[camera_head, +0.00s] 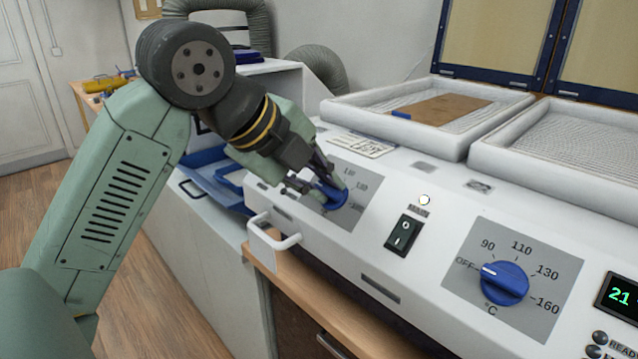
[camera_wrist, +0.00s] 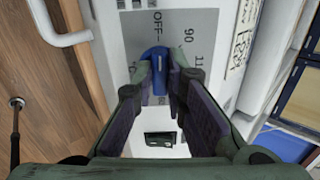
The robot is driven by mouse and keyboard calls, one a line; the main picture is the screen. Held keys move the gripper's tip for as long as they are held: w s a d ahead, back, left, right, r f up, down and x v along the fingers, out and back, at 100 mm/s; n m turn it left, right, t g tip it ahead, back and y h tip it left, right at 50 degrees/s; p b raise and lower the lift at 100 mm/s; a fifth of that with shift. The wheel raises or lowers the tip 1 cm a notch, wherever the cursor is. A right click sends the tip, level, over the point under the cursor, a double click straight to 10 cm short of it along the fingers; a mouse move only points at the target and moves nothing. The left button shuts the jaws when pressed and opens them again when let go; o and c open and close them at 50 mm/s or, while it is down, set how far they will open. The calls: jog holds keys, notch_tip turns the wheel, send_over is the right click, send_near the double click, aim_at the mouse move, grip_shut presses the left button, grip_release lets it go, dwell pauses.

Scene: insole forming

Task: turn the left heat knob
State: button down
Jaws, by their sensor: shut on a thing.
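The left heat knob (camera_head: 333,197) is blue and sits on a grey dial plate (camera_head: 368,190) on the white machine's sloped front. My gripper (camera_head: 325,185) is shut on this knob, its fingers covering much of it. In the wrist view the knob (camera_wrist: 158,60) stands between the two fingertips of my gripper (camera_wrist: 163,78). The OFF and 90 marks show beside it there. The knob's pointer is not clear enough to read.
A right blue knob (camera_head: 504,283) points to OFF. A black main switch (camera_head: 404,235) sits between the dials. A white handle (camera_head: 272,240) juts from the machine's front left. Two padded trays lie behind; a brown sheet (camera_head: 437,109) rests in the left one.

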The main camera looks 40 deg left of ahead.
jog(key=m+b, duration=0.2)
jog(key=shift+f+m, duration=0.15)
jog(key=shift+m, duration=0.25)
jog(key=m+b, duration=0.2)
jog(key=m, duration=0.1)
jog(key=shift+w+m, duration=0.1)
jog(key=shift+m, duration=0.2)
jog(key=m, duration=0.3)
jog(key=m+b, duration=0.1)
jog(key=m, duration=0.2)
jog(key=shift+d+r+b, duration=0.15)
jog(key=shift+r+b, duration=0.05)
jog(key=shift+b, duration=0.1)
jog(key=m, duration=0.7)
jog(key=shift+d+m+b, duration=0.1)
jog(key=shift+m+b, duration=0.2)
jog(key=shift+b, duration=0.05)
jog(key=m, duration=0.6)
jog(key=shift+d, duration=0.1)
jog(key=shift+m, duration=0.3)
jog(key=c, duration=1.6)
grip_release()
